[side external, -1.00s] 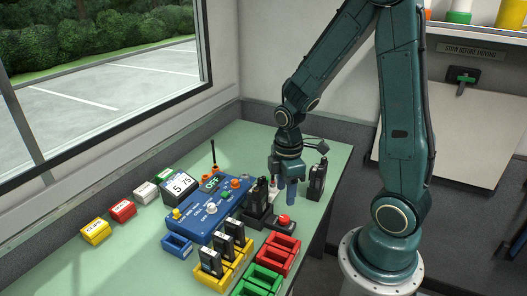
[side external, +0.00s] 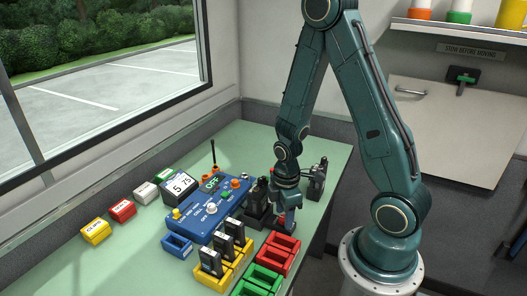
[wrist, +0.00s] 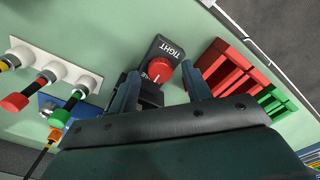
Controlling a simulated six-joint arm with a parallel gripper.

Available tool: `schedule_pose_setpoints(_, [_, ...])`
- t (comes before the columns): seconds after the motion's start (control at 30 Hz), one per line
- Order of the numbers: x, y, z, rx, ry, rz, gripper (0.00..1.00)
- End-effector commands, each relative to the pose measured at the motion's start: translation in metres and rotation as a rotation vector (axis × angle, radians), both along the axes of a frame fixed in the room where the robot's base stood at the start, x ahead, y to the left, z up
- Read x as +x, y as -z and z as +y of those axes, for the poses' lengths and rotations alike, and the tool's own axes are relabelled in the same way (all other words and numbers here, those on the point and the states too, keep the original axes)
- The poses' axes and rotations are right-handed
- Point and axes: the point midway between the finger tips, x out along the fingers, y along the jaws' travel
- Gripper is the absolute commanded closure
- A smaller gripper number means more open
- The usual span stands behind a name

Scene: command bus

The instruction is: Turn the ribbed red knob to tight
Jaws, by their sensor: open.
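The ribbed red knob (wrist: 159,71) sits on a dark base block (wrist: 150,97) lettered TIGHT in the wrist view. A pale mark line shows on the knob's top. My gripper (wrist: 160,74) is open, with one finger to the left of the knob and the other to its right. I cannot tell whether either finger touches it. In the side view my gripper (side external: 287,228) is low over the knob, whose red edge (side external: 280,218) is mostly hidden behind it.
Red bins (wrist: 222,72) stand close to the right finger, with green bins (wrist: 277,104) beyond. The blue control panel (side external: 210,208) reads OFF and lies left of my gripper. Black radios (side external: 229,232) stand in the yellow rack. A black radio (side external: 317,178) stands behind.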

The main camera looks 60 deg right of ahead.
Motion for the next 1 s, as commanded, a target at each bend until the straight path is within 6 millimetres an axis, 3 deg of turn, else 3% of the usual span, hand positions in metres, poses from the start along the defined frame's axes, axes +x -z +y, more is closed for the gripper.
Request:
schedule_pose_setpoints(0.43, [-0.0002,0.0048,0.0001,0.000,0.000,0.000,0.51])
schedule_pose_setpoints(0.67, [-0.0001,0.0047,0.0001,0.000,0.000,0.000,0.95])
schedule_pose_setpoints(1.0, [-0.0001,0.0045,0.0001,0.000,0.024,0.000,0.96])
